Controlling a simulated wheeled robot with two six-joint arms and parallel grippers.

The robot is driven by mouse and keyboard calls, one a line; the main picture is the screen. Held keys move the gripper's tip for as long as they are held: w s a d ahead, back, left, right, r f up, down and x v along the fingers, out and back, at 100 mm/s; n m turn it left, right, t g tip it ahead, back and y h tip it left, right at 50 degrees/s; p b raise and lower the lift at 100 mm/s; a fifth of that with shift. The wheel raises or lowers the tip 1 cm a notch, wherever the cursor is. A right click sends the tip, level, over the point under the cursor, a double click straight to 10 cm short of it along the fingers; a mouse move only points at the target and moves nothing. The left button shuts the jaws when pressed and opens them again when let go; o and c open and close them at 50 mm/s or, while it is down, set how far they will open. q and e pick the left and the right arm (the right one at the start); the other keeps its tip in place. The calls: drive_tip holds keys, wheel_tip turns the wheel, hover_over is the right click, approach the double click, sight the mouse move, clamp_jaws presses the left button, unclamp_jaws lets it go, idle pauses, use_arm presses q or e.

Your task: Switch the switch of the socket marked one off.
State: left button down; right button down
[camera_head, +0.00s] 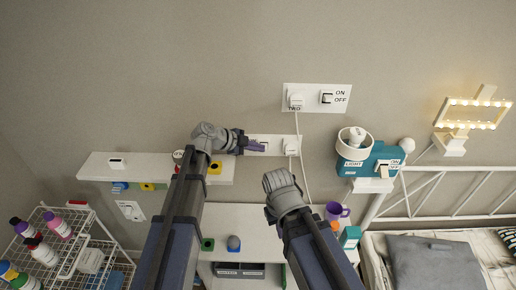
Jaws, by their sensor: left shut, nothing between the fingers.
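The upper white socket plate (311,97) on the wall is marked TWO. It holds a plug (295,100) and a dark-edged switch (327,98) beside the words ON and OFF. A lower white socket plate (274,138) is partly covered by my left gripper. A plug (291,146) sits at its right side; its marking and switch cannot be made out. My left gripper (262,147) is shut and empty, its purple tips pointing right in front of the lower plate. Whether they touch it is unclear. My right arm ends below in a grey wrist; its fingers are hidden.
A white shelf (135,167) is left of the lower plate. A teal box (378,160) marked LIGHT stands at right. A purple mug (337,211) is on the desk below. A bottle rack (60,262) is lower left, a bed (480,248) lower right. A cable hangs below the plugs.

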use_arm(q)
drive_tip(key=shift+f, duration=0.15)
drive_tip(key=f+m+t+b, duration=0.1)
drive_tip(key=b, duration=0.3)
drive_tip(key=s+f+m+t+b, duration=0.1)
drive_tip(key=f+t+b, duration=0.1)
drive_tip(key=b, duration=0.2)
drive_tip(key=shift+s+f+t+h, duration=0.1)
drive_tip(key=shift+f+t+h, duration=0.05)
drive_tip(key=shift+t+h, duration=0.2)
idle(0.4)
drive_tip(key=shift+r+p, duration=0.75)
drive_tip(key=shift+r, duration=0.05)
